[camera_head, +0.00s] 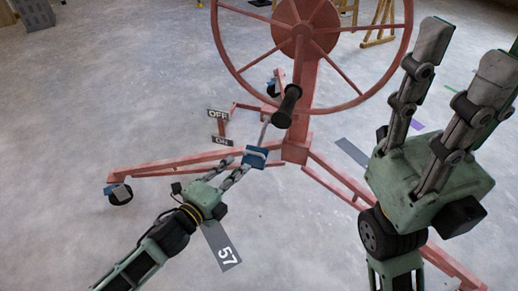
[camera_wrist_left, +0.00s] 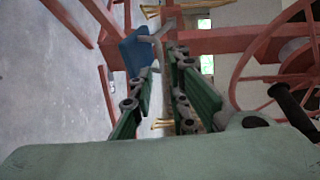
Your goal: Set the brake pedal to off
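The brake pedal (camera_head: 256,158) is a blue plate low on the red panel lift, right of the ON label (camera_head: 222,140) and below the level of the OFF label (camera_head: 217,114) in the head view. It also shows in the left wrist view (camera_wrist_left: 137,52). My left gripper (camera_head: 250,160) is at the pedal, its fingers close together and their tips overlapping it in the head view. I cannot tell whether they grip it or only touch it. My right gripper (camera_head: 466,50) is open and empty, raised at the right, away from the pedal.
The lift's large red wheel (camera_head: 300,30) and black handle (camera_head: 287,105) stand above the pedal. Red legs spread over the concrete floor, with a caster (camera_head: 119,195) at the left one. A floor tag marked 57 (camera_head: 222,247) lies near my left arm. Floor at left is clear.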

